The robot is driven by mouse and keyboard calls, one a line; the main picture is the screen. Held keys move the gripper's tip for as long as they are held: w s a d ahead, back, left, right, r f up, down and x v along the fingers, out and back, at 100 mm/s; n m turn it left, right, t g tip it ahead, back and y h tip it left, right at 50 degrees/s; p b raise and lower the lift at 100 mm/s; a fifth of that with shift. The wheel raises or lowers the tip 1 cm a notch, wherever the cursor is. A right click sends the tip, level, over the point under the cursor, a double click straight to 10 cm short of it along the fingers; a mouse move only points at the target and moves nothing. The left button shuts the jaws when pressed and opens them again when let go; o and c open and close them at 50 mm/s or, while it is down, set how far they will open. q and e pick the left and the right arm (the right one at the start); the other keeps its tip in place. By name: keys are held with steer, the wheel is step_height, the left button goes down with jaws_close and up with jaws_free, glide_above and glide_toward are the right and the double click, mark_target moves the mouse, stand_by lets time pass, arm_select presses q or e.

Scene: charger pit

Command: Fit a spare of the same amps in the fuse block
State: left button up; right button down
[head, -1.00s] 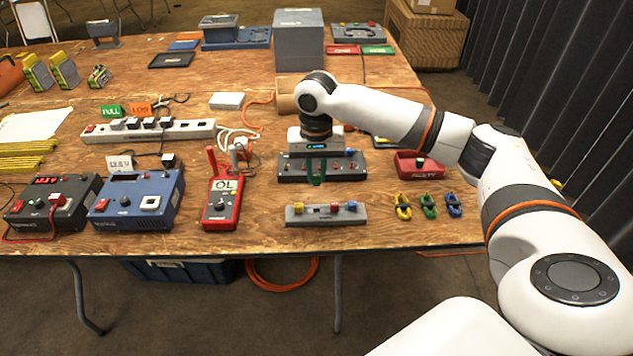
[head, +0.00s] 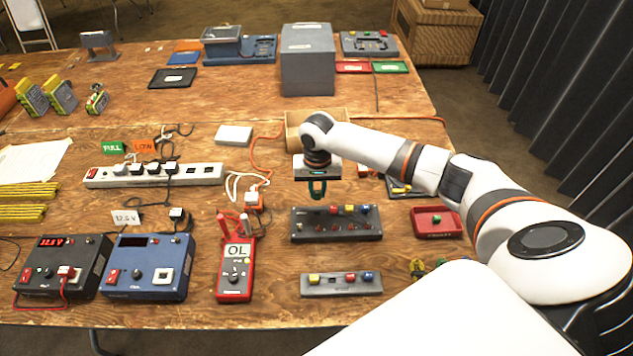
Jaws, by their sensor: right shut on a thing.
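The dark fuse block (head: 337,230) stands on the table. The grey spare strip (head: 340,289) in front holds a yellow fuse (head: 314,279), a red fuse (head: 350,277) and a blue fuse (head: 367,276), with an empty slot after the yellow one. My left gripper is not in view.
A red tray (head: 447,232) with something in it stands right of the block. A red multimeter (head: 235,272) reading OL and a blue power unit (head: 150,277) stand to the left. Coloured clips partly hide behind my arm at the front right. A wooden box (head: 292,134) stands behind.

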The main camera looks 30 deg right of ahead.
mark_target(317, 198)
step_height(317, 198, down, 2)
steer(key=shift+s+f+b, duration=0.1)
steer(key=shift+f+b, duration=0.1)
steer(key=shift+b, duration=1.05)
step_height(317, 198, down, 2)
steer(key=b, duration=0.3)
steer(key=shift+f, duration=0.1)
steer(key=shift+f+p, duration=0.3)
steer(key=shift+f, duration=0.2)
steer(key=shift+p, duration=0.65)
